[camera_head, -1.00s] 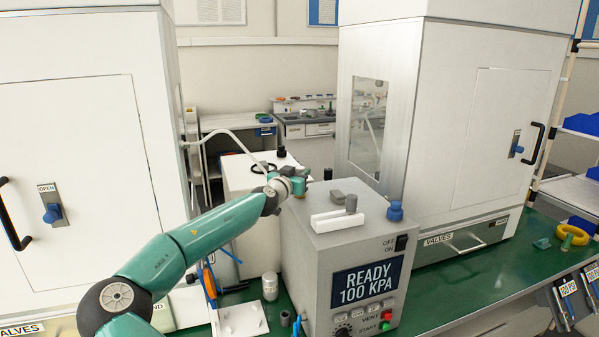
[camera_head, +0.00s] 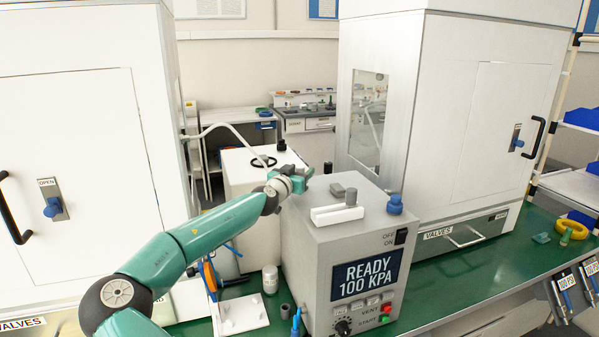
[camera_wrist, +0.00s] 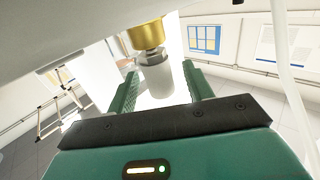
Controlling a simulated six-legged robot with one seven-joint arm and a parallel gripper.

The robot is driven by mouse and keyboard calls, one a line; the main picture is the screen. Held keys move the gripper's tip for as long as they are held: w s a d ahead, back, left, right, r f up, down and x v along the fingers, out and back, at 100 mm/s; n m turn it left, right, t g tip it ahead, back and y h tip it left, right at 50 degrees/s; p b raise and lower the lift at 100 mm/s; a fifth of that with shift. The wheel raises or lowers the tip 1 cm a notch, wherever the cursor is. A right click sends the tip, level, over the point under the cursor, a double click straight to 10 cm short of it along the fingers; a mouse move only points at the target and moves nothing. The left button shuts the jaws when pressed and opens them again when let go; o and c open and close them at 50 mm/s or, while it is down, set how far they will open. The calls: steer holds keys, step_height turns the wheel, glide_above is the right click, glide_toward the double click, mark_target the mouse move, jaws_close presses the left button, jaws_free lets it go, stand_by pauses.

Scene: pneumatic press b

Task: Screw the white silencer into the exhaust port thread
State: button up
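In the wrist view, the white silencer (camera_wrist: 156,76) is a short pale cylinder with a metal collar at its upper end. The collar meets the underside of a brass fitting (camera_wrist: 146,35), the exhaust port; how deep the thread sits is hidden. My gripper (camera_wrist: 160,72) has its two green fingers on either side of the silencer. In the head view, my gripper (camera_head: 303,178) is behind the grey control box, and the silencer and port cannot be made out there.
The grey control box (camera_head: 318,260) reads READY 100 KPA and has a white bar and blue knob on top. A pale box (camera_head: 258,210) with a black ring stands behind my gripper. Large white cabinets flank both sides. A small white bottle (camera_head: 270,279) stands on the green bench.

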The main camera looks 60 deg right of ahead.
steer(key=a, duration=1.3)
steer(key=shift+a, duration=0.4)
